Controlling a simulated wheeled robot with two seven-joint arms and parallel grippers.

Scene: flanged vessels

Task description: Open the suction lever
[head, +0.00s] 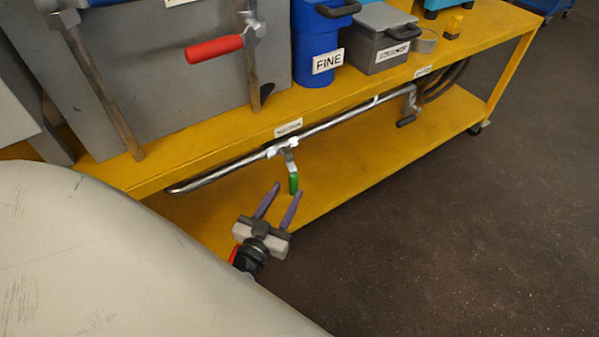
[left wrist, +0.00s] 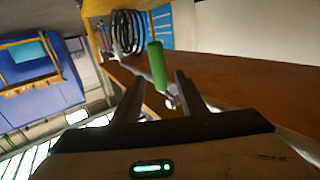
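A valve lever with a green handle (head: 293,184) hangs down from a metal pipe (head: 225,168) under the yellow cart's upper shelf. A small white label (head: 288,128) sits on the shelf edge above it; its text is too small to read surely. My left gripper (head: 288,188) is open, with its two purple fingers pointing up at the handle. In the left wrist view the green handle (left wrist: 157,62) shows between and beyond the open fingertips (left wrist: 159,77). I cannot tell whether they touch it. My right gripper is not in view.
A second, dark-handled lever (head: 406,121) hangs farther right on the pipe, near dark hoses (head: 445,82). The yellow cart (head: 190,172) carries a red-handled lever (head: 214,49), a blue "FINE" bin (head: 316,45) and a grey box (head: 380,42). The floor (head: 450,220) to the right is clear.

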